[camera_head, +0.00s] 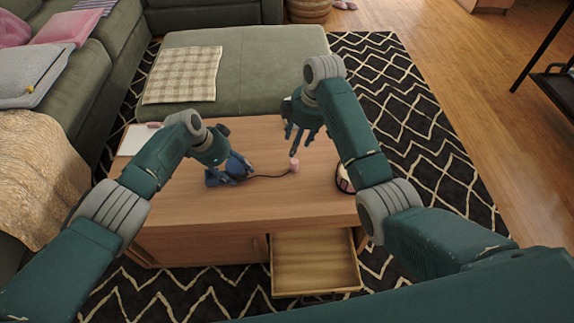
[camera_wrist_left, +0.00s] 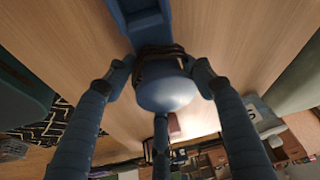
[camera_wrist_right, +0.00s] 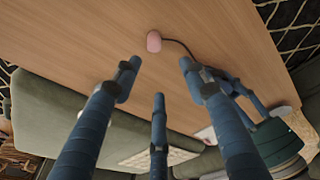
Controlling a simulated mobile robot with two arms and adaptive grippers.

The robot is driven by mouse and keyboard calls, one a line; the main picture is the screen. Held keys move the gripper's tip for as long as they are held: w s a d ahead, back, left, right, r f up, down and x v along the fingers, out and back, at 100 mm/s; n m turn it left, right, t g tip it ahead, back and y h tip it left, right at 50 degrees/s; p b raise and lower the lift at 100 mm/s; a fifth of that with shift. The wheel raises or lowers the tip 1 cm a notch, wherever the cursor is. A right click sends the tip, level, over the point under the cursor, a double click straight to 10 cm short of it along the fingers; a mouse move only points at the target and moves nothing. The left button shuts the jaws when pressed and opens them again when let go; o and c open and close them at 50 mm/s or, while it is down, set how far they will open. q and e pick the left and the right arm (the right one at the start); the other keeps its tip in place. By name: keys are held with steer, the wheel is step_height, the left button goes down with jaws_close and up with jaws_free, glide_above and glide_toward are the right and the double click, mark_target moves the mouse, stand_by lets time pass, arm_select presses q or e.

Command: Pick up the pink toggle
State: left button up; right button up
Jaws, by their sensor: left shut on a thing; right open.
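The small pink toggle (camera_head: 294,166) lies on the wooden table (camera_head: 230,212), right of its middle. A thin dark cord runs from it leftward to a blue device (camera_head: 213,179). My left gripper (camera_head: 236,169) is shut on that device's rounded blue part, which shows between the fingers in the left wrist view (camera_wrist_left: 165,94). My right gripper (camera_head: 302,137) is open and empty, above the table, with its fingers pointing down near the toggle. In the right wrist view the toggle (camera_wrist_right: 153,41) lies beyond the fingertips, clear of them, with the cord leading right.
An open, seemingly empty drawer (camera_head: 315,264) juts from the table's front. A round dark-and-pale object (camera_head: 344,179) is partly hidden by my right arm. A white sheet (camera_head: 134,141) with a small pinkish item lies at the left. A green ottoman (camera_head: 260,70) stands behind.

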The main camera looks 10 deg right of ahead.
mark_target(295, 161)
steer(key=f+m, duration=0.1)
steer(key=f, duration=0.3)
steer(key=w+f+m+t, duration=0.1)
steer(key=f+m, duration=0.1)
steer(key=f, duration=0.2)
steer(key=f+m+t+y, duration=0.1)
steer(key=f+m, duration=0.1)
steer(key=f, duration=0.2)
steer(key=shift+w+a, duration=0.15)
steer(key=shift+w, duration=0.05)
steer(key=c, duration=1)
step_height(295, 161, up, 10)
